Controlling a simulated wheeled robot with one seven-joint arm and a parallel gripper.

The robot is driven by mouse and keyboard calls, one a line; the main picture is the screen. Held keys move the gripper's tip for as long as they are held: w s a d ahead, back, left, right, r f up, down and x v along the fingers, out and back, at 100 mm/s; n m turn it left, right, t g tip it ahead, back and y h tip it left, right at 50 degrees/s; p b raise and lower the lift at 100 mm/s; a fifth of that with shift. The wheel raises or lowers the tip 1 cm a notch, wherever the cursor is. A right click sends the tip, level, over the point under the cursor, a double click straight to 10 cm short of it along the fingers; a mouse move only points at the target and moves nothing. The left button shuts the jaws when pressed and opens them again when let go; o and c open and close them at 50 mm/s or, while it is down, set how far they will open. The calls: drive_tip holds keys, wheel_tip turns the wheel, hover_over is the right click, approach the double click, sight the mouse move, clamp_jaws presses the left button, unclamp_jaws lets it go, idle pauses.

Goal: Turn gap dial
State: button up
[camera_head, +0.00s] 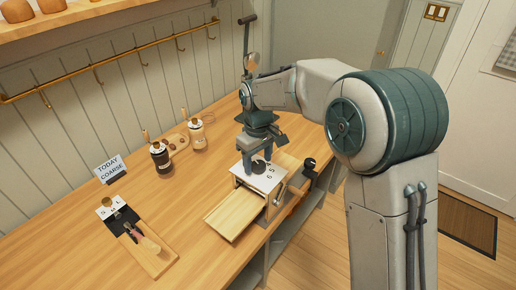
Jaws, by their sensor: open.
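The gap dial is a small dark knob (259,167) on a white plate (265,179) with black numbers around it, a 6 and a 5 readable. The plate tops a box-like wood and metal device (241,196) at the counter's front edge, with a pale wooden tray sticking out toward the lower left. My gripper (258,160) points down right over the dial. Its jaws are open, with a finger at either side of the knob. I cannot tell whether they touch it. My gripper hides the far part of the plate. A sign (111,169) reads "TODAY COARSE".
Two jars, one dark (160,158) and one pale (197,136), stand left of the device near a small wooden board. A dark round-ended part (309,164) sits right of the device. Mid-left counter is clear.

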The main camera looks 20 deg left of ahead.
sight(260, 165)
wheel_tip(260, 165, up, 14)
drive_tip(key=shift+f+b, duration=0.25)
drive_tip(key=shift+b, duration=0.05)
drive_tip(key=s+d+m+t, duration=0.1)
drive_tip(key=s+d+m, duration=0.25)
drive_tip(key=d, duration=0.65)
drive_tip(key=s+d+m+t, duration=0.1)
drive_tip(key=s+d+m, duration=0.25)
drive_tip(key=d, duration=0.65)
drive_tip(key=s+d+f+m+t, duration=0.1)
drive_tip(key=s+d+f+m, duration=0.3)
drive_tip(key=s+d+f, duration=0.3)
drive_tip(key=shift+s+d+m, duration=0.4)
drive_tip(key=shift+s+d, duration=1.3)
drive_tip(key=shift+s, duration=1.3)
